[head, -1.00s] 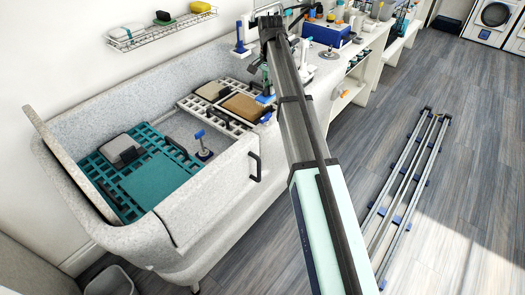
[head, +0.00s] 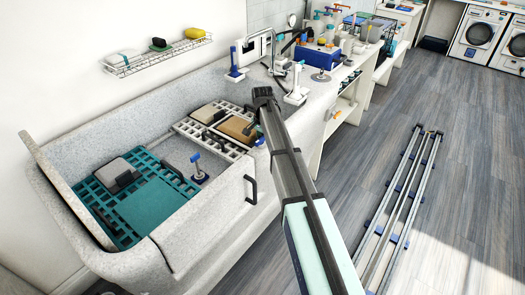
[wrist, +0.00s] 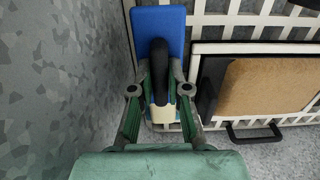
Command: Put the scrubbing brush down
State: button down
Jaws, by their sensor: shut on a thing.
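The scrubbing brush (wrist: 158,24) shows in the wrist view as a blue block with a black handle and a pale end. My gripper (wrist: 160,78) is shut on its handle, with a green-and-grey finger on each side. The brush is over the white grate (wrist: 232,19), close to the speckled grey tub wall (wrist: 60,80). I cannot tell whether it touches the grate. In the head view my gripper is hidden by my arm.
A brown pad (wrist: 268,85) in a dark frame with a handle lies on the grate, right of the brush. A wire shelf (head: 160,53) hangs above.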

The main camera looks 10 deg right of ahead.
jog(key=shift+f+p, duration=0.3)
jog(key=shift+f, duration=1.95)
jog(key=shift+f, duration=0.15)
jog(key=c, duration=1.1)
grip_release()
jog(key=shift+c, duration=0.2)
notch_tip(320, 180, up, 12)
jog(key=shift+r+b, duration=0.2)
jog(key=shift+b, duration=0.85)
